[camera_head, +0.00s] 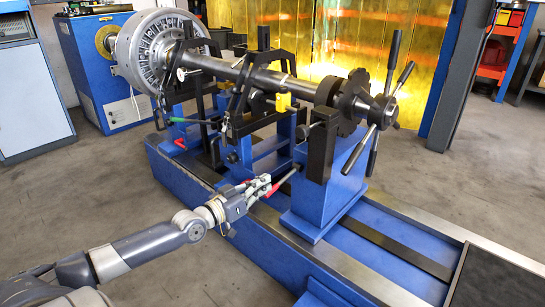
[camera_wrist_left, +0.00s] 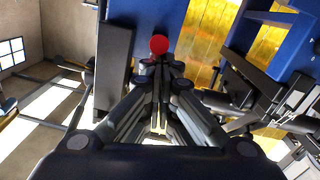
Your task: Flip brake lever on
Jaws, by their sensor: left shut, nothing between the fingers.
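My left gripper (camera_head: 262,186) reaches in from the left to the near side of the blue tailstock pedestal (camera_head: 325,190). Its fingers are shut with nothing between them. In the left wrist view a round red knob (camera_wrist_left: 159,44) shows just beyond the fingertips of the gripper (camera_wrist_left: 160,66). I cannot tell whether the fingers touch it. My right gripper is not in view.
The rotor shaft (camera_head: 250,76) lies across black supports above the blue machine bed (camera_head: 260,240). A spoked handwheel (camera_head: 385,108) is at its right end and a large disc (camera_head: 160,48) at its left. A green-handled lever (camera_head: 185,120) sticks out left. The front floor is open.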

